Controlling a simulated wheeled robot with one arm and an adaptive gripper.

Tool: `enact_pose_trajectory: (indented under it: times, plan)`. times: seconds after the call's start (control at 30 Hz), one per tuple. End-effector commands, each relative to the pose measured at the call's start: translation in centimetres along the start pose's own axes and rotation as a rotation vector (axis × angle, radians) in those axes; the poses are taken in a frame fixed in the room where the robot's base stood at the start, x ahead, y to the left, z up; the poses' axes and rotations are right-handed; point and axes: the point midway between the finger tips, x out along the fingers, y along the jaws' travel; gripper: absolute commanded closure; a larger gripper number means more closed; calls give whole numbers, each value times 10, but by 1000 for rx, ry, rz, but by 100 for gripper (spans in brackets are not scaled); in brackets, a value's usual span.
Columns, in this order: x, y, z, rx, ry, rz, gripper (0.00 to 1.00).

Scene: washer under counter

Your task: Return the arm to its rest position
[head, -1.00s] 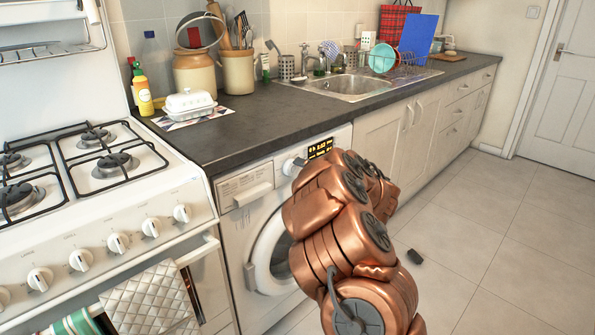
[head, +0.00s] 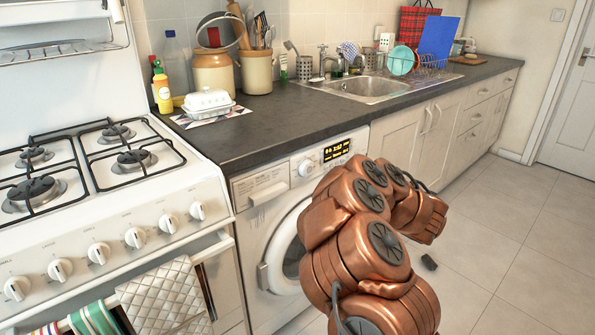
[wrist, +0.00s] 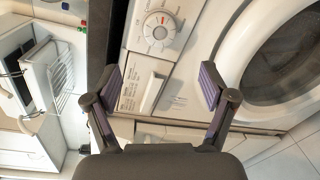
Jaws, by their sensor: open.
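My copper-coloured arm (head: 375,245) is bent in front of the washing machine in the head view, at the lower right of centre. My gripper (wrist: 160,88) shows in the wrist view with its two dark fingers spread wide and nothing between them. Behind the fingers are the washer's dial (wrist: 159,30), its detergent drawer (wrist: 152,93) and part of its round door (wrist: 285,65). In the head view my gripper's fingertips cannot be made out. The washing machine (head: 262,218) stands under the counter with its display lit, and my arm covers part of its door.
A gas cooker (head: 100,190) stands at the left, with towels (head: 165,300) hanging from its front. The dark counter (head: 290,120) holds jars, a butter dish (head: 208,103), a sink (head: 365,88) and a dish rack. A small dark object (head: 429,262) lies on the floor. The floor at right (head: 510,250) is clear.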

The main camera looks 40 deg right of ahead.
Motion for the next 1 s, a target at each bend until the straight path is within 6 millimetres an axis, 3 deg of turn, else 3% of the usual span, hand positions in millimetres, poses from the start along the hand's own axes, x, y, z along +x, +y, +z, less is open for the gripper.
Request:
enact_pose_trajectory:
  times: [0.37, 0.7, 1.0]
  plan:
    - [8, 6, 6, 2, -30, -22, 17]
    - [34, 46, 46, 122, -315, -169, 17]
    - [29, 77, 48, 373, -586, -252, 17]
